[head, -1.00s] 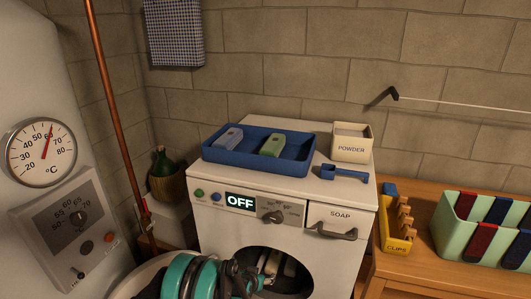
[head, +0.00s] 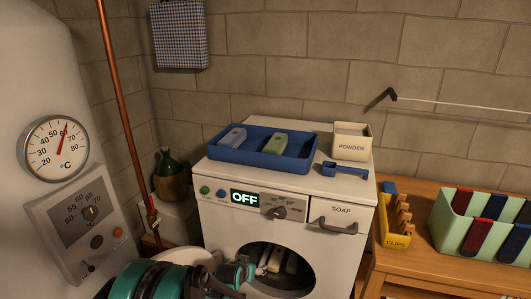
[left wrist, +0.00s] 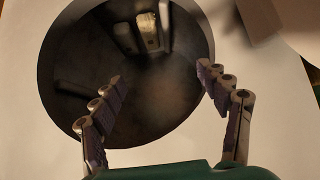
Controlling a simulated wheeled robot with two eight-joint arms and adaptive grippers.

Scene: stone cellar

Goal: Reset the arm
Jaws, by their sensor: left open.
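My left gripper (head: 238,274) is in front of the washing machine (head: 215,225), at the left side of its round drum opening (head: 285,270). In the left wrist view the left gripper (left wrist: 163,75) has its two fingers spread apart with nothing between them. They point at the drum opening (left wrist: 75,90). Inside the drum are a few pale blocks; one pale block (left wrist: 147,32) shows near the far side, apart from the fingers. My right gripper is in neither view.
On the machine top are a blue tray (head: 235,157) with two blocks, a blue scoop (head: 345,171) and a powder box (head: 350,145). The display reads OFF. A wooden table (head: 400,272) at right holds a clips holder (head: 395,240) and green bin (head: 450,240). A copper pipe (head: 122,110) stands at left.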

